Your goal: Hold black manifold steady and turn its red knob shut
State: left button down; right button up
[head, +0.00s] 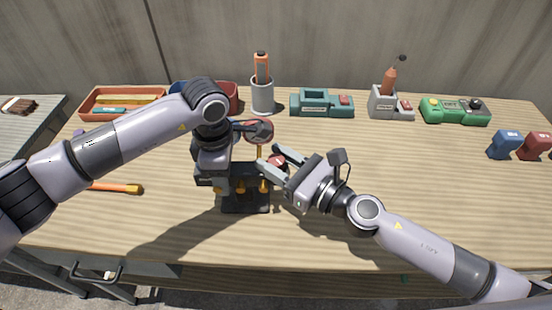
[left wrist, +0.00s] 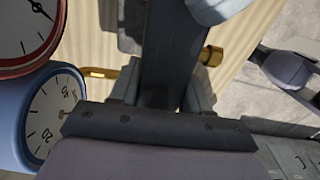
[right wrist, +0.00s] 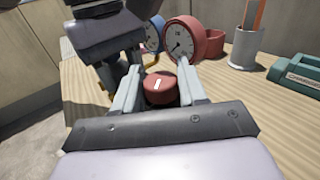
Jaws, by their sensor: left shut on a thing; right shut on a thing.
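The black manifold (head: 245,202) stands on the wooden bench in the middle of the head view, with brass fittings along it. My left gripper (head: 222,176) is shut on its body from the left. The dark body (left wrist: 172,55) runs between the fingers in the left wrist view. The red knob (head: 277,160) is on the manifold's right side. My right gripper (head: 276,165) is shut on it. In the right wrist view the knob (right wrist: 160,90), with a white mark on top, sits between the two fingers. The left arm hides part of the manifold.
A red gauge (head: 258,130) and a blue gauge (left wrist: 45,115) stand on the manifold close to my left gripper. A yellow-orange tool (head: 118,187) lies at the left. Trays, a grey cup (head: 263,97) and several devices line the back. The bench front right is clear.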

jog(key=shift+f, duration=0.1)
jog(key=o, duration=0.9)
jog(key=shift+o, duration=0.2)
jog(key=shift+s+d, duration=0.1)
jog(key=v, duration=1.1)
jog(key=shift+s+d, duration=0.25)
jog(key=shift+d, duration=0.1)
